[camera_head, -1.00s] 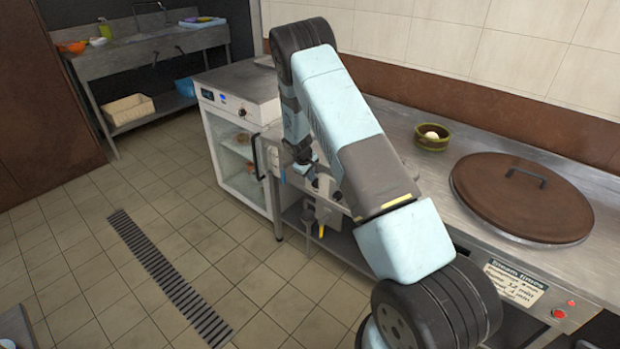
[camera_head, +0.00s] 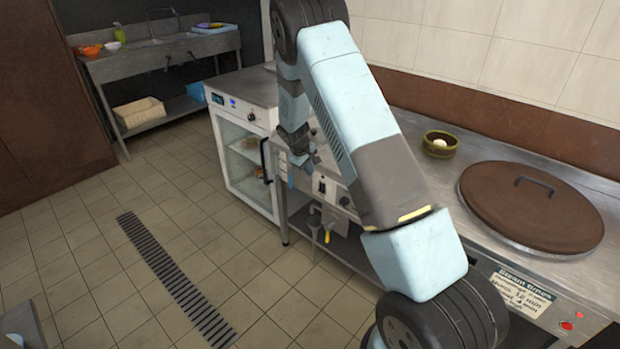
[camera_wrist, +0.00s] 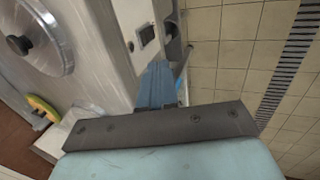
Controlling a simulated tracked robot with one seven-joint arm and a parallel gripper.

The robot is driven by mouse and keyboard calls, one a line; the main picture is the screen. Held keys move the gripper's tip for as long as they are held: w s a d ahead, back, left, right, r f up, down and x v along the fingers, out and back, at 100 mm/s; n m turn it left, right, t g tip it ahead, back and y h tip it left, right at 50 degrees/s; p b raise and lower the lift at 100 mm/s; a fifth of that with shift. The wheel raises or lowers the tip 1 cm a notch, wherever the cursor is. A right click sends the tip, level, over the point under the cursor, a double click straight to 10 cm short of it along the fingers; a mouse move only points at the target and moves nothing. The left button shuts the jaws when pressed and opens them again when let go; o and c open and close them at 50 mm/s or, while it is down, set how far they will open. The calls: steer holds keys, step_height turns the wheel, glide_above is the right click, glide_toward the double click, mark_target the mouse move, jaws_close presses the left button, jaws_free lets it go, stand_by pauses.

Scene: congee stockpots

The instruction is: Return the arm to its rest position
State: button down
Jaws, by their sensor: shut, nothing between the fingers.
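My arm rises from the lower right of the head view, bends at the top and hangs down on its far side. My gripper (camera_head: 298,158) is at its lower end, in front of the steel counter and near the white cabinet, small and partly dark there. In the wrist view the blue-grey fingers (camera_wrist: 157,86) are together, with nothing visible between them. They point past the side of a steel unit towards the floor. No object is held.
The steel counter (camera_head: 405,118) bears a brown round lid (camera_head: 532,207) and a green bowl (camera_head: 440,150) with a pale round thing in it. A glass-fronted white cabinet (camera_head: 235,140) stands to the left. A yellow-handled tap (camera_head: 327,237) is below the counter.

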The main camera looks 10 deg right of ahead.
steer(key=shift+s+a+r, duration=0.1)
steer(key=shift+r, duration=0.55)
steer(key=shift+r, duration=0.1)
